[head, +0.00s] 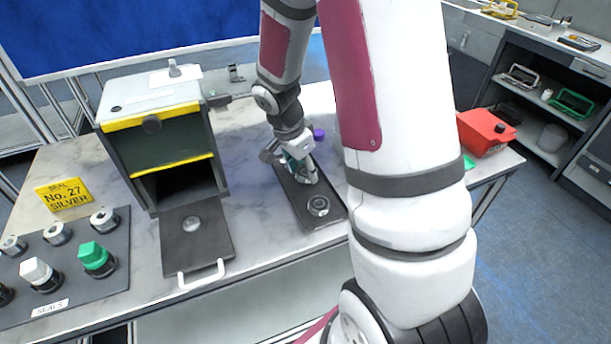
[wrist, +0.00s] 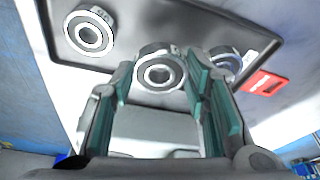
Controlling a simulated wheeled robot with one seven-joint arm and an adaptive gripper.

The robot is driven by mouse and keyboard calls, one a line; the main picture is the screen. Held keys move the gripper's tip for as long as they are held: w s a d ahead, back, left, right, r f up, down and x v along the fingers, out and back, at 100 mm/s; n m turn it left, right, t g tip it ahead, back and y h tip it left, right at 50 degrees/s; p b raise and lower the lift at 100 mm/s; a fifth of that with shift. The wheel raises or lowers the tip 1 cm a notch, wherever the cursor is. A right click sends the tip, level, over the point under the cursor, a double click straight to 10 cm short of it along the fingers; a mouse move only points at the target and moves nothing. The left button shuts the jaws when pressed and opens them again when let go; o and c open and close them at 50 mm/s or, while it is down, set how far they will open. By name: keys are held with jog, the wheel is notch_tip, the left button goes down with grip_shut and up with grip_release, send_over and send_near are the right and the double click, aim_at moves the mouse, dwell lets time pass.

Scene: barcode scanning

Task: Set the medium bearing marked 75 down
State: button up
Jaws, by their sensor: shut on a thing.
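My gripper (head: 298,172) is low over the dark tray (head: 288,188) on the marble table. In the wrist view, my green-padded gripper (wrist: 168,92) is shut on a ring-shaped steel bearing (wrist: 160,74), with one finger on each side. I cannot tell whether this bearing touches the tray or hangs just above it. Its marking is not legible. Two other bearings lie on the tray in the wrist view, one near a corner (wrist: 90,32) and one just right of the held one (wrist: 225,60). In the head view, one bearing (head: 319,205) shows at the tray's near end.
An open dark cabinet (head: 165,150) with yellow edges stands left of the tray, its door (head: 197,252) lowered with a round metal piece on it. A red box (head: 485,132) stands right.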

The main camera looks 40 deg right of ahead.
aim_at(302, 172)
jog(key=shift+w+d+f, duration=0.1)
jog(key=shift+d, duration=0.05)
jog(key=shift+f, duration=1.65)
jog(key=shift+f, duration=0.25)
jog(key=o, duration=1.4)
jog(key=shift+r, duration=0.2)
